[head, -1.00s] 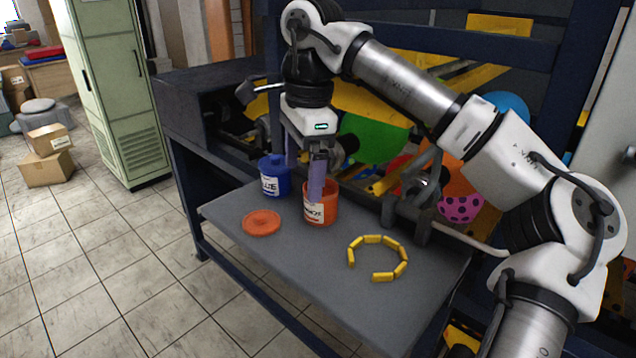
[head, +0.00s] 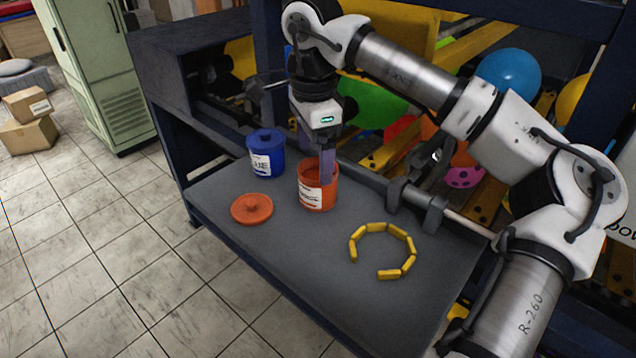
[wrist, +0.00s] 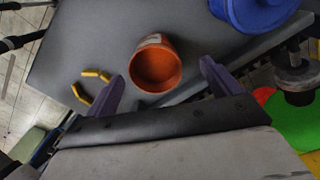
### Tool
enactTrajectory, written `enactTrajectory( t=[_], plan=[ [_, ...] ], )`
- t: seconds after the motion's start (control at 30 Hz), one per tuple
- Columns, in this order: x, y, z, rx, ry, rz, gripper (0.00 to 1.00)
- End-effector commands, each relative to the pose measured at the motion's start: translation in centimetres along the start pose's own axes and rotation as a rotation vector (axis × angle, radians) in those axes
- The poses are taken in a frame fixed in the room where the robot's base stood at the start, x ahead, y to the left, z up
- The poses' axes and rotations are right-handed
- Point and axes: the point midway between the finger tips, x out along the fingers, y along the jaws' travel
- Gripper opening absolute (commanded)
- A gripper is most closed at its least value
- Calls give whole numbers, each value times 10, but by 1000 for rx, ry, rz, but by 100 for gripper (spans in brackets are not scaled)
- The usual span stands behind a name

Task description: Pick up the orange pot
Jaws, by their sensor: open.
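The open orange pot (head: 316,193) stands upright on the grey table, with a white label on its side. It also shows in the wrist view (wrist: 156,66), where I look down into its orange inside. My gripper (head: 314,158) is open and points down at the pot. In the wrist view the pot lies between and slightly beyond the two purple fingertips, with a gap on each side. In the head view one finger overlaps the pot's rim. Whether it touches the pot I cannot tell. The orange lid (head: 252,208) lies flat on the table, left of the pot.
A lidded blue pot (head: 266,152) stands behind and left of the orange pot. Several yellow pieces (head: 377,228) form an open ring on the table to the right. A grey bar with clamps (head: 402,196) runs along the table's back edge. The table's front is clear.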

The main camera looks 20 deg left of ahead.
Motion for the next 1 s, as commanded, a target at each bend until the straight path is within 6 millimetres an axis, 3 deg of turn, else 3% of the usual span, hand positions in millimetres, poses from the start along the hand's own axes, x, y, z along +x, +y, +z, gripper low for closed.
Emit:
enactTrajectory(
  t=[0.27,0.5,0.8,1.0],
  plan=[
    [21,4,-2,1,-2,2,89],
    [55,8,-4,0,-2,0,89],
    [62,8,-4,0,-1,-2,89],
    [61,8,-4,0,0,-1,63]
  ],
)
